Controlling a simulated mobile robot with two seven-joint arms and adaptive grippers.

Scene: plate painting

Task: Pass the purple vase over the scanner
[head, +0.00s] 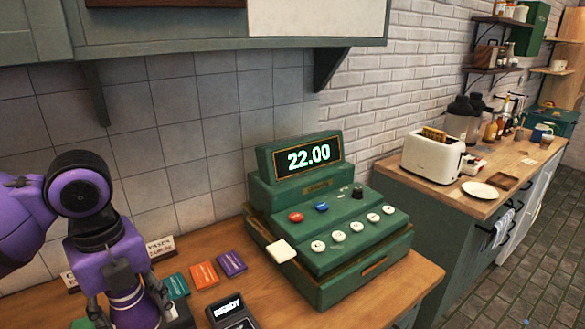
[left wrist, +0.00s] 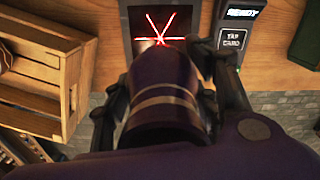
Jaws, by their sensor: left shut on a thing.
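The purple vase (head: 126,317) with pale bands is in my left gripper (head: 128,300), low at the left of the head view. In the left wrist view the vase (left wrist: 165,80) lies between the two dark fingers of the gripper (left wrist: 160,85), which are shut on it. The scanner (left wrist: 158,24) is a dark panel with crossing red beams, just beyond the far end of the vase in that view. The vase covers its near edge; the gap between them is hard to judge. My right gripper is in neither view.
A card reader (left wrist: 240,25) reading READY stands right of the scanner. A green cash register (head: 330,225) showing 22.00 fills the counter's middle. Several coloured cards (head: 204,275) lie left of it. A wooden crate (left wrist: 40,75) is at the left in the wrist view.

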